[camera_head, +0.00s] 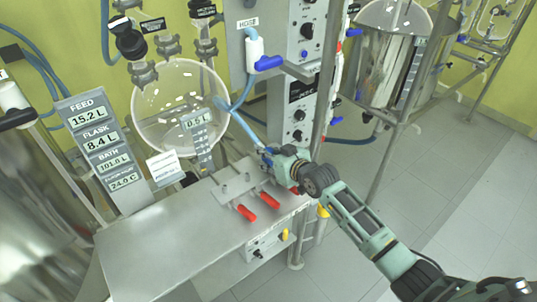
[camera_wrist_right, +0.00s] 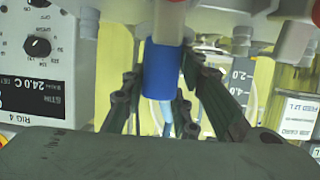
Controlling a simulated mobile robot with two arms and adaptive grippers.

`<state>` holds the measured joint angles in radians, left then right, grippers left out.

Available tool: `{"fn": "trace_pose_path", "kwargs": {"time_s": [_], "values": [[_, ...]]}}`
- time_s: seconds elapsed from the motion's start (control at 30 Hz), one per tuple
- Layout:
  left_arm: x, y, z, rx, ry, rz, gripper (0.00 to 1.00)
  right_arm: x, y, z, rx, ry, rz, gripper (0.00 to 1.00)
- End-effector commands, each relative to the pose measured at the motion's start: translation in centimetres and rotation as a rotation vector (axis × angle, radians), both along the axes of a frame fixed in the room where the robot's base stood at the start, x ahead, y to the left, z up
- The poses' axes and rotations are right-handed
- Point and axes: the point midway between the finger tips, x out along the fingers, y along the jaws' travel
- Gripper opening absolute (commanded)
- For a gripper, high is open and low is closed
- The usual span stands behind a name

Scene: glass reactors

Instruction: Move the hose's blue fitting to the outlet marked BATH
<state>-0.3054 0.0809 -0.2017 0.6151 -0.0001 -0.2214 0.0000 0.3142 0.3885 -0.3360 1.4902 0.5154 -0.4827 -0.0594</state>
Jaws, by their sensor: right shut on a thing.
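My right gripper (camera_head: 268,157) is at the back right of the steel bench, beside a valve block (camera_head: 236,188) with red handles. In the right wrist view its fingers (camera_wrist_right: 165,100) are shut on the blue fitting (camera_wrist_right: 163,70). The pale blue hose (camera_head: 246,130) runs from the gripper up and left past the glass vessel. In the wrist view a white pipe end (camera_wrist_right: 169,22) lies in line with the fitting and meets it in the picture; I cannot tell if they are joined. No outlet label reading BATH is legible. My left gripper is not in view.
A display panel (camera_head: 98,140) lists FEED, FLASK and BATH values. A glass vessel (camera_head: 165,105) stands behind the bench. A holder marked HOSE (camera_head: 252,45) with a blue lever is above. A steel post (camera_head: 325,80) stands close to the right gripper. The bench's front left (camera_head: 150,250) is clear.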

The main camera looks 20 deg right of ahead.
Motion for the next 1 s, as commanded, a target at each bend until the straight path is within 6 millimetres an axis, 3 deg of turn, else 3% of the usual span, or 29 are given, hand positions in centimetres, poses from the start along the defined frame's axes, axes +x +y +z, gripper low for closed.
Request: {"fn": "trace_pose_path", "kwargs": {"time_s": [0.03, 0.3, 0.33, 0.57, 1.0], "values": [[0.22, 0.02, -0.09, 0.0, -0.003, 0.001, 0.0, -0.45, 0.18, -1.27, -0.001, 0.023, 0.002, 0.0], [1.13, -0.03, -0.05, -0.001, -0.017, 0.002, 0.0, -0.56, 0.29, -1.53, 0.0, 0.027, 0.003, 0.0], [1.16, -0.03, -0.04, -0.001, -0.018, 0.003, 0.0, -0.56, 0.3, -1.53, 0.001, 0.028, 0.004, 0.28], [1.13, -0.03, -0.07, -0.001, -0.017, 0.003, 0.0, -0.57, 0.35, -1.58, 0.001, 0.029, 0.004, 0.48], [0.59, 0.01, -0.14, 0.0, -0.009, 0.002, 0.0, -1.32, 0.08, -1.5, -0.001, 0.032, 0.004, 0.49]]}}
